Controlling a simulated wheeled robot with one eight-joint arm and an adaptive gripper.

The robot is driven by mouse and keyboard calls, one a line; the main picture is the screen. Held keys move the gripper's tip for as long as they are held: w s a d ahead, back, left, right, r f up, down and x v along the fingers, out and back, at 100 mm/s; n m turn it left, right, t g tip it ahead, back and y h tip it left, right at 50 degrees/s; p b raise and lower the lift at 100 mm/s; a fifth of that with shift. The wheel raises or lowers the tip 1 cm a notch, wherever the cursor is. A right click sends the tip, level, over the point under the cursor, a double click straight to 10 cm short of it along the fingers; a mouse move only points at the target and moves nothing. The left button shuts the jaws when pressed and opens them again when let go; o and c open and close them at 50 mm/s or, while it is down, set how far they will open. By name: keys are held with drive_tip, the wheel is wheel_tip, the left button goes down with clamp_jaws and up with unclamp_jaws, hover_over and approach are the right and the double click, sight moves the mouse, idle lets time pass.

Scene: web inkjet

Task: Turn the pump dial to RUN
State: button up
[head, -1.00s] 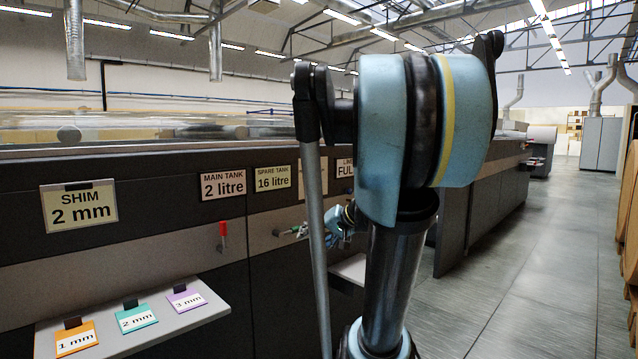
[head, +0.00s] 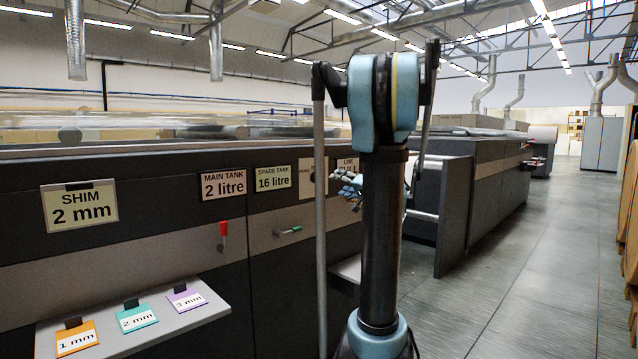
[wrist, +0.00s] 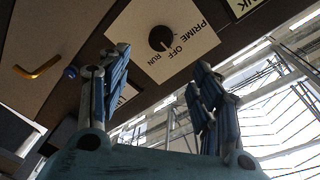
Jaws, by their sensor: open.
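The pump dial (wrist: 161,39) is a round black knob on a pale plate marked PRIME, OFF and RUN, in the upper middle of the wrist view. A small light mark on the knob seems to face OFF, though it is tiny. In the head view the dial plate (head: 307,180) is partly hidden by my arm. My gripper (wrist: 160,70) is open and empty, its blue fingers spread below the dial in the wrist view and apart from the knob. In the head view my gripper (head: 348,187) shows beside the plate, partly behind my arm.
A shelf (head: 190,325) with several coloured shim tags juts out at left. The aisle floor (head: 520,270) at right is clear.

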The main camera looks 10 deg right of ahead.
sight(318, 178)
drive_tip(key=x, duration=1.4)
drive_tip(key=shift+w+a, duration=0.25)
drive_tip(key=c, duration=1.1)
